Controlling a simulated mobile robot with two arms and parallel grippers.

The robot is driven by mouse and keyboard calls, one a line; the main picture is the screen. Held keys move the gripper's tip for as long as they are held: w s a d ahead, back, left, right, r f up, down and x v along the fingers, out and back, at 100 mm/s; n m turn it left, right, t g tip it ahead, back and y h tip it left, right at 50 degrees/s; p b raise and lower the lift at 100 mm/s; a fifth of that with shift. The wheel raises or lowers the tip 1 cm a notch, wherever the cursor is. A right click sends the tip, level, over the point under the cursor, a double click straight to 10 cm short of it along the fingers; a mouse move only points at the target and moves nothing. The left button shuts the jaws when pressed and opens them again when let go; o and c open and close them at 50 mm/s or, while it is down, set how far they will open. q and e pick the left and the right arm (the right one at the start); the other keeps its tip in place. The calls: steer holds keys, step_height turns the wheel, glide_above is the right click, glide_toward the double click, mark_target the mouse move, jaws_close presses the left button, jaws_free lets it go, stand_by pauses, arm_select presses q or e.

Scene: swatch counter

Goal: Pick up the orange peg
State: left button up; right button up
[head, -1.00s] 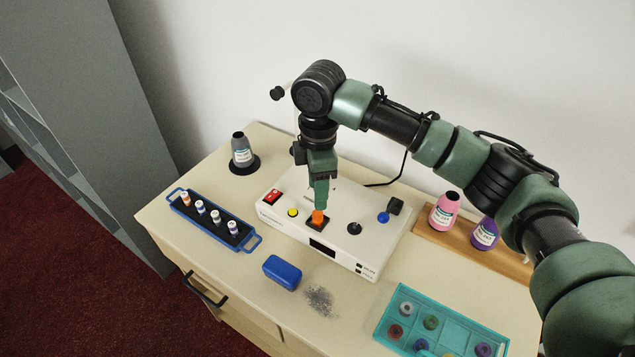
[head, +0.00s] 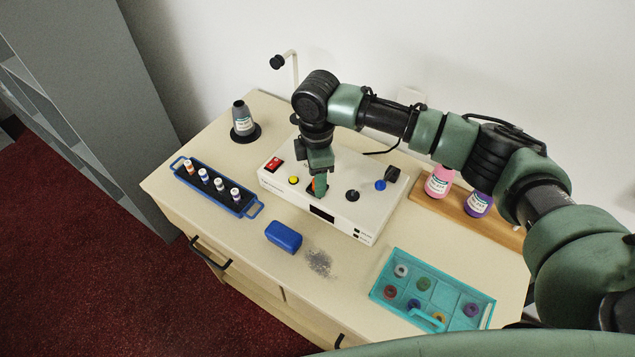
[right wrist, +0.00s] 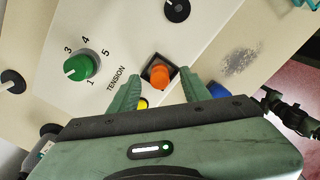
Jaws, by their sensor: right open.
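The orange peg (head: 311,186) stands in a dark square socket on the white control box (head: 345,225). The right wrist view shows the peg's orange top (right wrist: 159,76) between the fingertips. My right gripper (head: 318,187) points down over the socket; in the right wrist view its jaws (right wrist: 162,82) are open, one finger on each side of the peg. I cannot tell whether either finger touches it. In the head view a finger partly hides the peg. My left gripper is not in view.
The box carries a red switch (head: 273,164), yellow button (head: 294,180), black knob (head: 352,195) and blue button (head: 380,185). A green tension dial (right wrist: 82,66) shows in the wrist view. A blue vial rack (head: 250,211), blue case (head: 283,236) and teal tray (head: 386,299) stand nearby.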

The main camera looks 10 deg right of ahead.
steer(key=c, duration=0.9)
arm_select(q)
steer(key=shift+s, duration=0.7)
arm_select(e)
jaws_close()
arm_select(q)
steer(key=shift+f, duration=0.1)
arm_select(e)
steer(key=shift+r, duration=0.15)
arm_select(q)
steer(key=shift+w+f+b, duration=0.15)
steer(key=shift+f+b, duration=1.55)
steer(key=shift+b, duration=0.1)
arm_select(e)
step_height(320, 180, up, 20)
